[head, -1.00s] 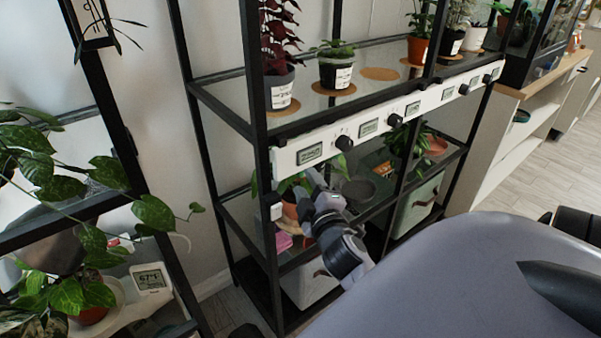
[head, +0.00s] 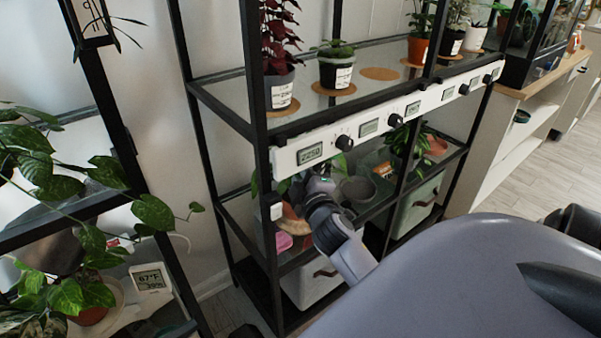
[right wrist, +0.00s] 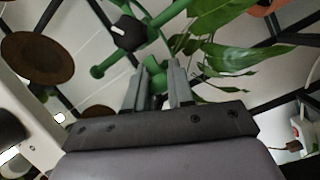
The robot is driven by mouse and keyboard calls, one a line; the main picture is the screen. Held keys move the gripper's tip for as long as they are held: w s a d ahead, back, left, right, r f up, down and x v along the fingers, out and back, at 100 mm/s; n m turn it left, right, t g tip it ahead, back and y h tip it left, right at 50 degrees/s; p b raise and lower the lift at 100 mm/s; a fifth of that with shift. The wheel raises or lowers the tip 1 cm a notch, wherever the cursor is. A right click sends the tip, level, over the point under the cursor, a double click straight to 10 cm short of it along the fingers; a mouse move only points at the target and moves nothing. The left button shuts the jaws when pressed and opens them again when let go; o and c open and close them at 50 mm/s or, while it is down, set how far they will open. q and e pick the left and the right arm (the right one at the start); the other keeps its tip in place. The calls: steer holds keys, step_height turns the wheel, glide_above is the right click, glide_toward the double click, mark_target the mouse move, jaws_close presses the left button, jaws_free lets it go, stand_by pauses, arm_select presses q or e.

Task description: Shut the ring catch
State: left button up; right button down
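My right gripper (head: 318,184) reaches under the upper shelf, behind the white light bar. In the right wrist view its two grey fingers (right wrist: 157,82) stand a little apart. A green ring-like support with rounded ends, which looks like the ring catch (right wrist: 97,72), lies at and beyond the fingertips. Part of it shows between the fingers; I cannot tell whether they press on it. A black knob with a white mark (right wrist: 127,34) is just above it. In the head view the catch is hidden or too small to make out. My left gripper is not in view.
The white bar (head: 310,154) with displays and knobs runs along the shelf front. Green leaves (right wrist: 224,50) hang right of the fingers. A dark grey pot (head: 358,189) stands right of the gripper. Black rack posts (head: 262,200) stand close by on the left.

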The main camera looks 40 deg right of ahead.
steer(key=shift+d+r+n+t+y+p, duration=0.1)
steer(key=shift+d+n+t+y+p, duration=0.15)
steer(key=shift+n+y+p, duration=0.35)
steer(key=shift+d+r+n+t+y+p, duration=0.15)
steer(key=shift+n+t+y+p, duration=0.2)
steer(key=shift+y+p, duration=0.4)
steer(key=shift+d+f+n+t+y+p, duration=0.15)
steer(key=shift+n+y+p, duration=0.15)
steer(key=shift+n+y, duration=0.35)
steer(key=shift+d+n+t+y+p, duration=0.1)
steer(key=shift+d+n+y+p, duration=0.15)
steer(key=shift+y, duration=0.6)
steer(key=shift+d+f+n+t+y+p, duration=0.1)
steer(key=shift+n+y+p, duration=0.25)
steer(key=shift+n+y, duration=0.3)
steer(key=c, duration=1)
jaws_free()
steer(key=shift+s, duration=0.1)
steer(key=shift+s+a+p, duration=0.1)
steer(key=shift+s+p, duration=0.2)
steer(key=shift+s, duration=3.2)
